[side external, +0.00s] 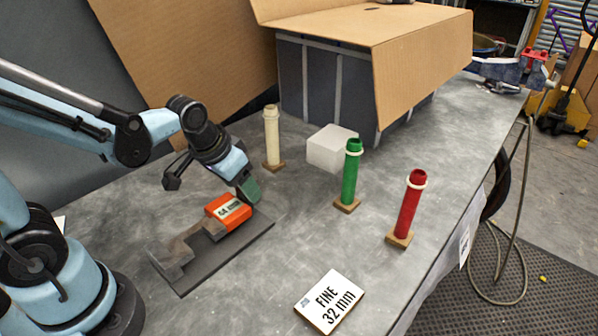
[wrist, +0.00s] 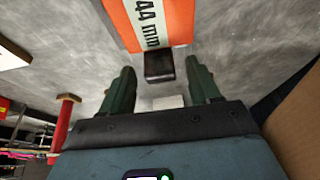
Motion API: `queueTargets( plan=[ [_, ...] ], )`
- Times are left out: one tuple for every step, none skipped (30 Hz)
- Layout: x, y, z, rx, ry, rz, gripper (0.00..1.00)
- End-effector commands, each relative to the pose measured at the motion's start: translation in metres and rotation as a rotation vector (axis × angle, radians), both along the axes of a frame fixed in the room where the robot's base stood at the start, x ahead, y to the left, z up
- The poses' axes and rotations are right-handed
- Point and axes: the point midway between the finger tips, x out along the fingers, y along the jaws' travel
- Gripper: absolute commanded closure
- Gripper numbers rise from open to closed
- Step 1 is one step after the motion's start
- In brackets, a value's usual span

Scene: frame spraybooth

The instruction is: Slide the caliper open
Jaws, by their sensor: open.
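The caliper lies on the grey table in the side external view, with a dark flat base (side external: 215,262) and grey metal jaws (side external: 172,258) at its left end. Its orange slider (side external: 229,210) carries a "44 mm" label, which also shows at the top of the wrist view (wrist: 165,20). My gripper (side external: 248,190) is low at the slider's far right end. In the wrist view my gripper (wrist: 160,72) has its two green fingers apart, on either side of a small dark block (wrist: 159,66) at the slider's end. I cannot tell whether the fingers touch it.
A card reading "FINE 32 mm" (side external: 330,301) lies in front. Cream (side external: 271,138), green (side external: 350,175) and red (side external: 409,208) posts stand on small bases. A white block (side external: 332,148) sits before a large cardboard-topped box (side external: 355,95). Table between caliper and card is clear.

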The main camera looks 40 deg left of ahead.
Motion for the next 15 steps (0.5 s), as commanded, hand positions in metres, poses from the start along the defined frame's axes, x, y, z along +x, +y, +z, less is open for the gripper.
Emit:
queueTargets(
  plan=[
    [0.000, 0.000, 0.000, 0.000, 0.000, 0.000, 0.38],
    [0.000, 0.000, 0.001, 0.000, 0.000, 0.000, 0.38],
    [-0.001, 0.000, 0.002, 0.000, 0.000, 0.000, 0.38],
    [-0.001, 0.000, 0.002, 0.000, 0.000, 0.000, 0.38],
    [-0.001, 0.000, 0.004, 0.000, 0.000, 0.000, 0.38],
    [-0.002, 0.000, 0.006, 0.000, 0.001, 0.000, 0.38],
    [-0.003, 0.000, 0.008, 0.000, 0.001, 0.000, 0.38],
    [-0.004, 0.000, 0.010, 0.000, 0.001, 0.000, 0.38],
    [-0.005, 0.000, 0.013, 0.000, 0.001, 0.000, 0.38],
    [-0.007, 0.000, 0.015, 0.000, 0.001, 0.000, 0.38],
    [-0.008, 0.000, 0.018, 0.000, 0.001, 0.000, 0.38],
    [-0.010, 0.000, 0.022, 0.000, 0.001, 0.000, 0.38],
    [-0.011, 0.000, 0.025, 0.000, 0.001, 0.000, 0.38],
    [-0.012, 0.000, 0.028, 0.000, 0.001, 0.000, 0.38],
    [-0.014, 0.000, 0.032, 0.000, 0.001, 0.000, 0.38]
  ],
)
